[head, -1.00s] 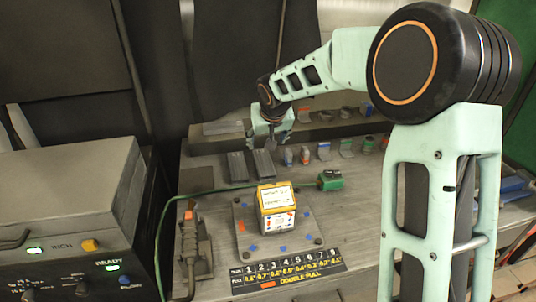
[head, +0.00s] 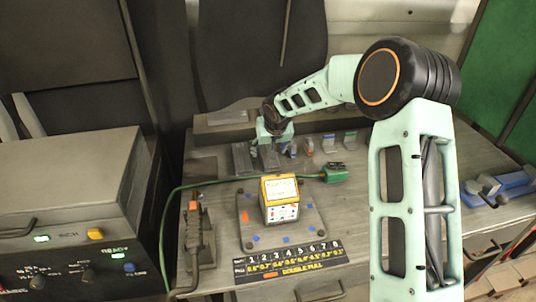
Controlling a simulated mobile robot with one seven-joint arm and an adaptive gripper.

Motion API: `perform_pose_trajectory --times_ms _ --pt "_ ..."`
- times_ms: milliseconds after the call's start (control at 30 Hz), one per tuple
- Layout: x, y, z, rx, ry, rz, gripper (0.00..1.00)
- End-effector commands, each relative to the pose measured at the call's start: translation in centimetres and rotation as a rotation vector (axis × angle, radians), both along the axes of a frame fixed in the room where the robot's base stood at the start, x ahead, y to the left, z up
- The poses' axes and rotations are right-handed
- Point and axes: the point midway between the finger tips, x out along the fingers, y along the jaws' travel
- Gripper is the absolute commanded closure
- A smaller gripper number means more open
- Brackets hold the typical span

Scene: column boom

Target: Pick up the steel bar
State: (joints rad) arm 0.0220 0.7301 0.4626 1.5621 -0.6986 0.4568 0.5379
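Two short grey metal bars lie side by side toward the back left of the workbench, a left one (head: 242,159) and a right one (head: 270,159). I cannot tell for certain which is the steel bar. My gripper (head: 275,146) points down from the pale green arm, right at the far end of the right bar. Its fingers are small and dark in the head view. Whether they touch the bar, and how far apart they are, cannot be made out.
A yellow-and-white box (head: 280,207) stands on a grey plate (head: 255,241). A green connector (head: 334,173) with its cable lies behind it. Several small coloured pieces (head: 329,143) stand right of my gripper. A grey machine (head: 65,185) stands at left.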

Motion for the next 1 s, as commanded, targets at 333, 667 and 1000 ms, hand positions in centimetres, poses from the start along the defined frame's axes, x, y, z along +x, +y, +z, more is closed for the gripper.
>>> perform_pose_trajectory --times_ms 333,667,1000 --pt "1.0 0.3 -1.8 0.0 0.0 -0.001 0.39" --pt "1.0 0.3 -1.8 0.0 0.0 0.0 0.61" --pt "1.0 0.3 -1.8 0.0 0.0 0.0 0.99"
